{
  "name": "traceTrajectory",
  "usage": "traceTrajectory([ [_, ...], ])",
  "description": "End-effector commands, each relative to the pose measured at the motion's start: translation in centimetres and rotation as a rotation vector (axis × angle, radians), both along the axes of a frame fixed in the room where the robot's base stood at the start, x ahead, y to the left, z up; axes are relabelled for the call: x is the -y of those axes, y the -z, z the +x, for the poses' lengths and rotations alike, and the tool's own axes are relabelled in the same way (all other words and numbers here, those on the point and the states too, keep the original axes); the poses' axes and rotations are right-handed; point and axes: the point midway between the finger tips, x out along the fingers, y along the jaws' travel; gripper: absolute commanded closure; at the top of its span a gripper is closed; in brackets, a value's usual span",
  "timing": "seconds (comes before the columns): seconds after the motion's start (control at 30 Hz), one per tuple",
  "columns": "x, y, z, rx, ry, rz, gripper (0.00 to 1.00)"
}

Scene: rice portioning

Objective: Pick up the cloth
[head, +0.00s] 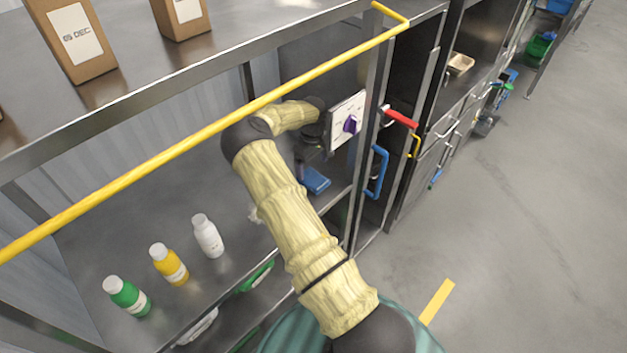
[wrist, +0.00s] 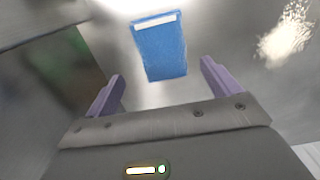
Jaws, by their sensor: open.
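A blue cloth (head: 315,180) with a white strip along one edge lies flat on the metal shelf, toward its right end. In the wrist view the cloth (wrist: 160,50) is ahead of my gripper (wrist: 162,82), roughly centred between the two purple fingers. The fingers are open, with nothing between them, and appear apart from the cloth.
A white bottle (head: 207,236), a yellow bottle (head: 169,265) and a green bottle (head: 127,297) stand on the shelf at left. A yellow rail (head: 190,143) runs along the upper shelf's edge above my arm. A panel with a purple knob (head: 350,124) is close beside my wrist.

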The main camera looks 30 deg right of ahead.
Motion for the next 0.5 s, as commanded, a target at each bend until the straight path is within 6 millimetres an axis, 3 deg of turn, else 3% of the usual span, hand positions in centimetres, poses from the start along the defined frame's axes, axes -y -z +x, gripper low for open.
traceTrajectory([
  [0.17,-0.2,0.9,-0.1,-0.003,-0.001,0.0,0.11],
  [0.5,-0.6,4.9,0.0,0.0,-0.002,0.001,0.11],
])
